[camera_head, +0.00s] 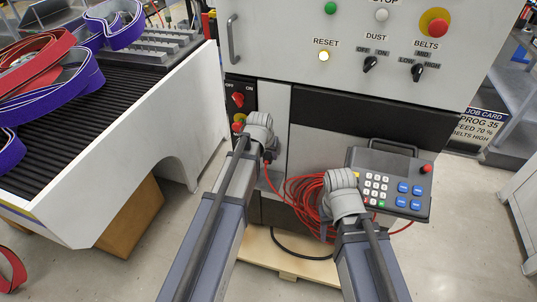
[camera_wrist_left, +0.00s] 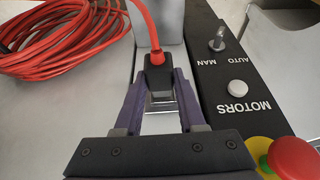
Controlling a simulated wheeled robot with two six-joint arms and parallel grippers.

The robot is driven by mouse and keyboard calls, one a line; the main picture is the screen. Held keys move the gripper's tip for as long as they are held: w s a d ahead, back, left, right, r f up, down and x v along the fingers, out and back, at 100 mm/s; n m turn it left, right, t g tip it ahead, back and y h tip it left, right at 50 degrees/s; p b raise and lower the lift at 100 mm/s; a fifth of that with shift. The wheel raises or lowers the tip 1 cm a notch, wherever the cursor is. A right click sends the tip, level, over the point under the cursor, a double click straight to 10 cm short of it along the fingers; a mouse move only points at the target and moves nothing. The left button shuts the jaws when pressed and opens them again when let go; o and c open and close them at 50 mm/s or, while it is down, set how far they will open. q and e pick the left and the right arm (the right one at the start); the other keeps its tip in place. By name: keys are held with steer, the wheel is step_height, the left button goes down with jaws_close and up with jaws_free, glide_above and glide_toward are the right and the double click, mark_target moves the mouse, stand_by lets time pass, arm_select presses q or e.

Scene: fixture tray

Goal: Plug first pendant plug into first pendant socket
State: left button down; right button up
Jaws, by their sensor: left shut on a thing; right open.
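In the left wrist view the pendant plug (camera_wrist_left: 157,74) is a small black block with a red cable leaving its far end. My left gripper (camera_wrist_left: 156,85) is shut on it, one purple finger on each side. In the head view my left gripper (camera_head: 268,156) is in front of the machine, beside the dark switch panel, mostly hidden by its own wrist; the plug is not clear there. I cannot make out a socket in either view. My right gripper (camera_head: 325,229) is open, low in front of the red cable coil, largely hidden by its wrist.
The grey pendant (camera_head: 357,157) with keypad hangs at the machine front, right of the red cable coil (camera_head: 297,190). A motors panel (camera_wrist_left: 229,88) with a toggle and a red knob (camera_wrist_left: 294,160) is close beside my left gripper. A conveyor (camera_head: 110,147) stands left.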

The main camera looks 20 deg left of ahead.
mark_target(268, 154)
arm_select(q)
step_height(268, 154, up, 6)
steer(key=p, duration=0.5)
steer(key=shift+r, duration=0.25)
arm_select(e)
step_height(268, 154, up, 6)
steer(key=shift+r, duration=0.25)
arm_select(q)
steer(key=shift+f, duration=0.1)
steer(key=s+f+b, duration=0.5)
steer(key=f+b, duration=0.1)
steer(key=shift+a+f, duration=0.2)
steer(key=shift+f, duration=0.2)
arm_select(e)
step_height(268, 154, down, 7)
steer(key=w, duration=0.1)
steer(key=shift+w+a+r, duration=0.1)
arm_select(q)
steer(key=shift+w, duration=0.15)
steer(key=shift+w+d, duration=0.1)
steer(key=shift+w, duration=2.7)
